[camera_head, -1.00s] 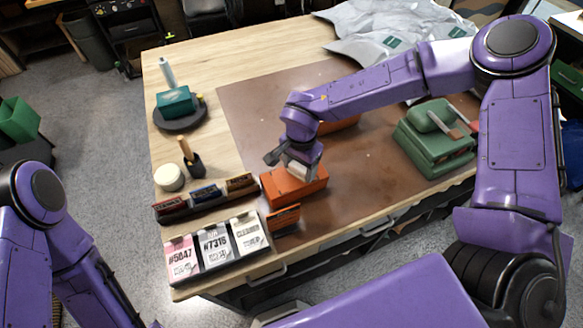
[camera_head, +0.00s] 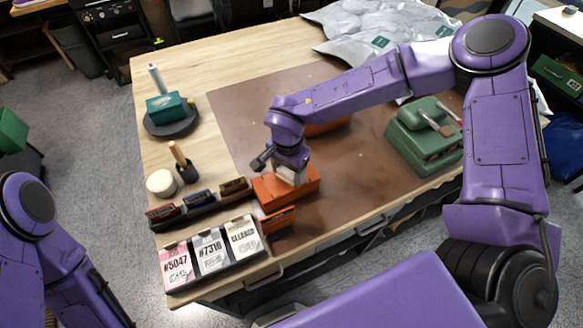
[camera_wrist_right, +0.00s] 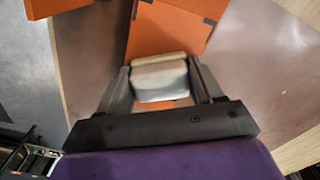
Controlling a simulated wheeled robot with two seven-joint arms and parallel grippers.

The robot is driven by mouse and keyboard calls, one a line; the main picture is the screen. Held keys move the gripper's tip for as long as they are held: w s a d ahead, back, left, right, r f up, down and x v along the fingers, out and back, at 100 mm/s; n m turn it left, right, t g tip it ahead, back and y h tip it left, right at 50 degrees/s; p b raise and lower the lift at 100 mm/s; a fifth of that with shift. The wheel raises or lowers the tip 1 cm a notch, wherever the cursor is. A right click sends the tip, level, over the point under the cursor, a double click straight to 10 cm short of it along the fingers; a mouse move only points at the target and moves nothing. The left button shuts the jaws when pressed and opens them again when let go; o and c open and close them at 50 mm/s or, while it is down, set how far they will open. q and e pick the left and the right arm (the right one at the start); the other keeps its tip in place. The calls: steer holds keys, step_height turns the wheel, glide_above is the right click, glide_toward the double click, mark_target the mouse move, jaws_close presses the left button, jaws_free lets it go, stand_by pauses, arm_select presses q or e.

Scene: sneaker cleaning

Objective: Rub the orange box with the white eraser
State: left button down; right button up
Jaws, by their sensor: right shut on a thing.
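An orange box (camera_head: 303,190) sits on the brown mat near the front edge of the table. My right gripper (camera_head: 290,170) is over the box, shut on the white eraser (camera_head: 288,175). In the right wrist view the eraser (camera_wrist_right: 159,76) sits between the two fingers of my right gripper (camera_wrist_right: 162,88), with the orange box (camera_wrist_right: 150,40) behind and below it. I cannot tell whether the eraser touches the box top. My left arm shows at the lower left, but its gripper is outside the picture.
A small orange piece (camera_head: 277,222) stands in front of the box. A row of pouches (camera_head: 210,252) and a rack of brushes (camera_head: 198,201) stand to the left. The brown mat (camera_head: 350,165) is mostly clear between.

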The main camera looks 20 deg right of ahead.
mark_target(278, 183)
steer(key=shift+s+a+f, duration=0.1)
steer(key=shift+s+a, duration=0.1)
steer(key=shift+a, duration=1.3)
steer(key=shift+w+r, duration=0.1)
steer(key=shift+r, duration=2.95)
step_height(278, 183, up, 3)
